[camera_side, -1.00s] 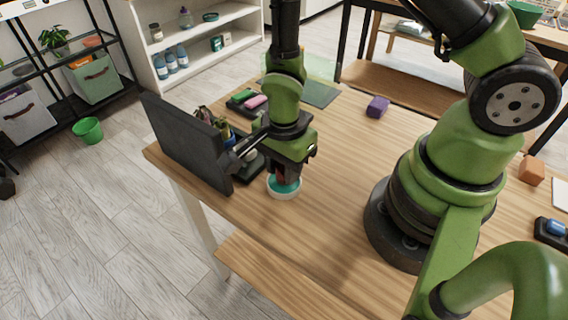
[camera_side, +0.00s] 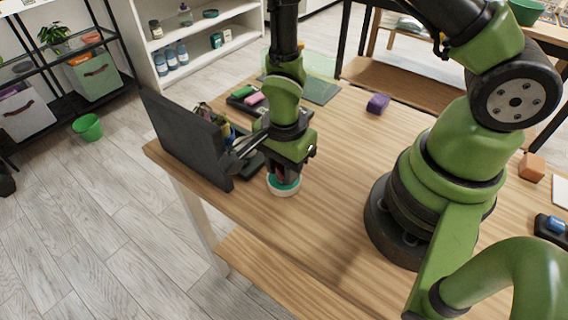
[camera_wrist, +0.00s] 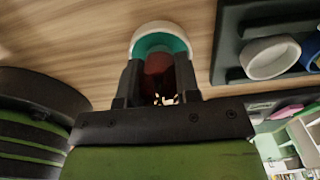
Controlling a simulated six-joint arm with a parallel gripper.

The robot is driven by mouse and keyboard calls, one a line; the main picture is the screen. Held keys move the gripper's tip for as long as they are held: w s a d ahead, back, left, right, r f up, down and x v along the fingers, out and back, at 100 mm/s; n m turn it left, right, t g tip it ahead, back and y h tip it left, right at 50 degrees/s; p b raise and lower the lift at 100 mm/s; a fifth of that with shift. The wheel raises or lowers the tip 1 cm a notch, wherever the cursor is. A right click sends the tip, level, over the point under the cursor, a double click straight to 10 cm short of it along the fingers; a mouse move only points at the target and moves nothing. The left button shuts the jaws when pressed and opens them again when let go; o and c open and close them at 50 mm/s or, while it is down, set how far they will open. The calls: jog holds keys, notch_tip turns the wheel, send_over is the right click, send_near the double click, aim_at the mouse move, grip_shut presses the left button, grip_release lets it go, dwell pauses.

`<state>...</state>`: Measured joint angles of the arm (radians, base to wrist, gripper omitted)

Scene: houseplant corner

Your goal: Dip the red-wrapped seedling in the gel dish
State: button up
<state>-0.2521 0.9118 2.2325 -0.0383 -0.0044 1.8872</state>
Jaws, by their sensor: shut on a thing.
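The gel dish (camera_side: 284,191) is a round white dish with teal-green gel, standing on the wooden table near its front left part. It also shows in the wrist view (camera_wrist: 150,28). The red-wrapped seedling (camera_wrist: 158,68) is held between the two dark fingers of my gripper (camera_wrist: 160,84), its red part over or in the dish. In the side view my gripper (camera_side: 286,174) points straight down just above the dish. The side view shows only a little red between the fingers. I cannot tell how deep the lower end sits in the gel.
A dark upright panel (camera_side: 185,140) stands left of my gripper, close to it, with a dark rack and small items behind it. A white ring-shaped cup (camera_wrist: 270,57) sits in the rack. A purple block (camera_side: 377,104) lies further back. The table right of the dish is clear.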

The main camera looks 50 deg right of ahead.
jog(key=shift+r, duration=3)
